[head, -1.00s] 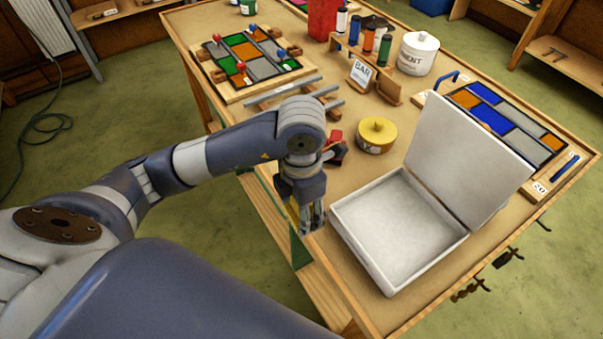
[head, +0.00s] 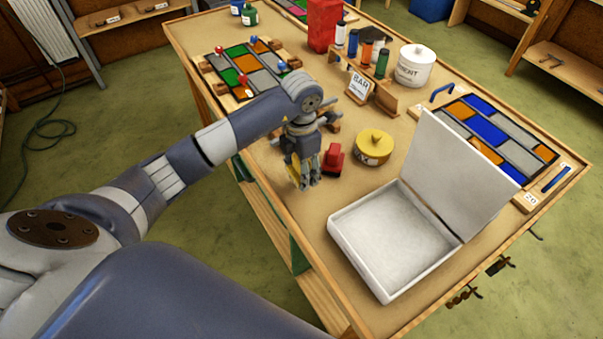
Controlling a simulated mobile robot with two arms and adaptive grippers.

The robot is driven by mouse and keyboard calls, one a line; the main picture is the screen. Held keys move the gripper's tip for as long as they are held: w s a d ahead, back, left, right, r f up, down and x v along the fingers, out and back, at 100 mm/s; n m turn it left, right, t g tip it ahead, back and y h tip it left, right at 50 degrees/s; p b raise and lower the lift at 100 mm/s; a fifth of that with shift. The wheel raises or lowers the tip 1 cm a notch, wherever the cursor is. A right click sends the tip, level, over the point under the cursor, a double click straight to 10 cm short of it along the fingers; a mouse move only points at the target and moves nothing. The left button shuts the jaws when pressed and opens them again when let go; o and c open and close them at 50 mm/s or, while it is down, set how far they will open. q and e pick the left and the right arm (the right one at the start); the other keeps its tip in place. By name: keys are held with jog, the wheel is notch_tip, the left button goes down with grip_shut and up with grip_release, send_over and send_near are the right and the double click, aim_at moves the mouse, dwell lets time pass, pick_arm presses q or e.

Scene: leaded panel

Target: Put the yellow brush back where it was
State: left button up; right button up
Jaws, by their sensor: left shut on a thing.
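My left gripper (head: 306,183) points down over the left edge area of the workbench (head: 300,215), left of the open white box. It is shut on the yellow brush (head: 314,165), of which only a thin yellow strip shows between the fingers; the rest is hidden. I cannot tell how far the brush is above the bench. My right gripper is not in view.
A red object (head: 333,159) sits just right of the gripper, with a yellow round tin (head: 374,146) beyond it. The open white box (head: 394,240) fills the near right. Leaded panels (head: 246,66) lie further back, and a wooden rack (head: 371,88) holds several bottles.

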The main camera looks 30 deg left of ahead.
pick_arm(q)
jog(key=shift+w+a, duration=0.2)
jog(key=shift+w, duration=0.15)
notch_tip(320, 180, down, 3)
jog(key=shift+s+d+r+p, duration=0.1)
jog(key=shift+p, duration=0.75)
jog(key=shift+f, duration=0.4)
jog(key=shift+f, duration=0.15)
jog(key=o, duration=1)
